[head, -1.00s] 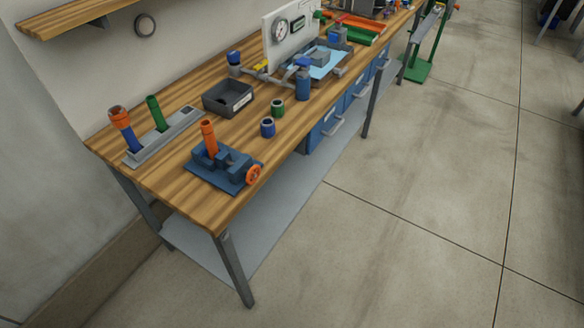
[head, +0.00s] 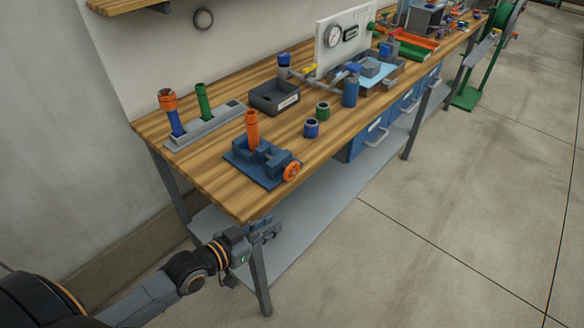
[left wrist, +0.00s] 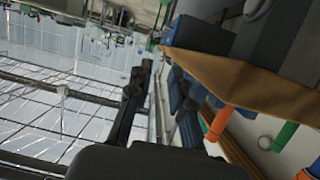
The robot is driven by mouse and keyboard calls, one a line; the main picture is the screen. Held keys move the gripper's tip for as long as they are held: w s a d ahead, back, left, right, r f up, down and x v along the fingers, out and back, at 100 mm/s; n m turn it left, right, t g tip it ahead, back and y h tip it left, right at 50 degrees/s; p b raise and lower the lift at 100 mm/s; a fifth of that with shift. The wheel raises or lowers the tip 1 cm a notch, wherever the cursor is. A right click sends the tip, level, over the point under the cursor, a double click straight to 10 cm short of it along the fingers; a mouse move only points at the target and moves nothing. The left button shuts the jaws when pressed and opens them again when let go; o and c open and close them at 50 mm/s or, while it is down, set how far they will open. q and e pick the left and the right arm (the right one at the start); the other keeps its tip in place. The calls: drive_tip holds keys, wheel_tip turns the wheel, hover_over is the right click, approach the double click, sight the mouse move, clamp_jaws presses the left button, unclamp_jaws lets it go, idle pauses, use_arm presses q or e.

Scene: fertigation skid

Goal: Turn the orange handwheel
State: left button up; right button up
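The orange handwheel (head: 291,172) is on the front right side of a blue vise-like fixture (head: 258,172) near the workbench's near end. An orange tube (head: 252,130) stands upright in that fixture. My left gripper (head: 270,230) is in front of the bench's near corner, below the tabletop and apart from the handwheel. In the left wrist view its two dark fingers (left wrist: 157,105) look spread with nothing between them. I cannot make out the handwheel in that view. My right gripper is not in view.
The wooden workbench (head: 215,195) has its near edge and leg close to my left gripper. A grey rack (head: 205,128) holds upright tubes. A dark bin (head: 275,98) and two small cups (head: 312,128) stand behind the fixture. The floor on the right is clear.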

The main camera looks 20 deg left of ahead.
sight(288, 167)
use_arm(q)
drive_tip(key=w+a+r+t, duration=0.1)
drive_tip(key=r, duration=0.1)
drive_tip(key=w+a+r+t, duration=0.1)
drive_tip(key=a+r, duration=0.1)
drive_tip(key=w+a+r+t, duration=0.1)
drive_tip(key=r, duration=0.1)
drive_tip(key=shift+a+h, duration=0.4)
drive_tip(key=shift+w+r, duration=0.1)
drive_tip(key=shift+w, duration=0.15)
drive_tip(key=p+x, duration=0.1)
drive_tip(key=x, duration=1.2)
drive_tip(key=shift+w+r, duration=0.1)
drive_tip(key=shift+w, duration=0.1)
clamp_jaws()
